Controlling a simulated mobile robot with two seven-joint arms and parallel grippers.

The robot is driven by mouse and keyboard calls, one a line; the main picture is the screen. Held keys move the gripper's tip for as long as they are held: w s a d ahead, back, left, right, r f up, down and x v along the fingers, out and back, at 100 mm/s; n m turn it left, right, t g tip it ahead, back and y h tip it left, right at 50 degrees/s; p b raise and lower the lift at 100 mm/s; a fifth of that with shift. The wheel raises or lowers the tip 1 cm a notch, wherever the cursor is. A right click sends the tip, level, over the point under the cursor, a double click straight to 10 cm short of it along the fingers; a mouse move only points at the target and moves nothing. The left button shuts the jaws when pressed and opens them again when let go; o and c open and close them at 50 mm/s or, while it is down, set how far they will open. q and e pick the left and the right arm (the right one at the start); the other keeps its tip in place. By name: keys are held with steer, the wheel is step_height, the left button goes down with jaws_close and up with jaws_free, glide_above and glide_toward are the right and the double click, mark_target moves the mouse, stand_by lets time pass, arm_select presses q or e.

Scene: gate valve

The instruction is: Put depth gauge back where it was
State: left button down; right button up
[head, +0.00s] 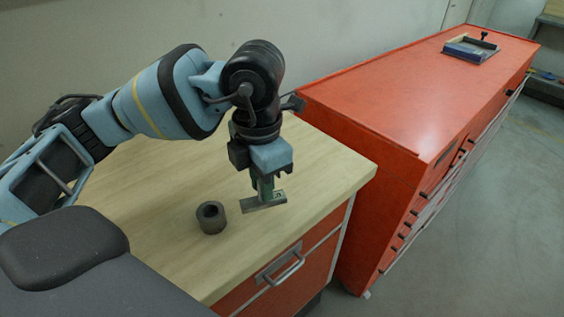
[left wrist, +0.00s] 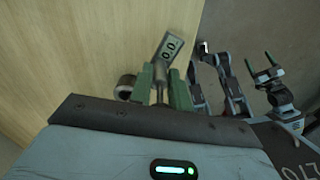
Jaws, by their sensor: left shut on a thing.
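The depth gauge (head: 264,203) is a small grey tool with a flat bar base and a digital readout. My left gripper (head: 264,184) points down and is shut on it, with the bar low over the wooden worktop (head: 150,215); I cannot tell whether it touches. In the left wrist view the gauge's display (left wrist: 171,48) shows beyond the green fingers (left wrist: 166,88). A dark hollow cylinder (head: 211,217) stands upright on the worktop, left of the gauge and apart from it. My right gripper (left wrist: 263,68) shows small in the left wrist view, with its fingers apart and empty.
An orange cabinet (head: 410,95) with a raised edge stands right of the worktop. A blue-grey tray (head: 470,49) lies at its far end. The worktop's front right edge is close to the gauge. The worktop behind and left of the cylinder is clear.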

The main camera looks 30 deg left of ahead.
arm_select(q)
steer(key=w+a, duration=0.1)
steer(key=w, duration=0.6)
steer(key=w+a+f, duration=0.1)
steer(key=w, duration=0.3)
steer(key=shift+w+a, duration=0.25)
steer(key=shift+a, duration=0.1)
steer(key=shift+f, duration=1.75)
steer(key=shift+f, duration=0.1)
steer(key=c, duration=1.3)
jaws_free()
steer(key=shift+f, duration=0.1)
steer(key=shift+s, duration=0.1)
step_height(320, 180, up, 12)
steer(key=shift+r, duration=0.2)
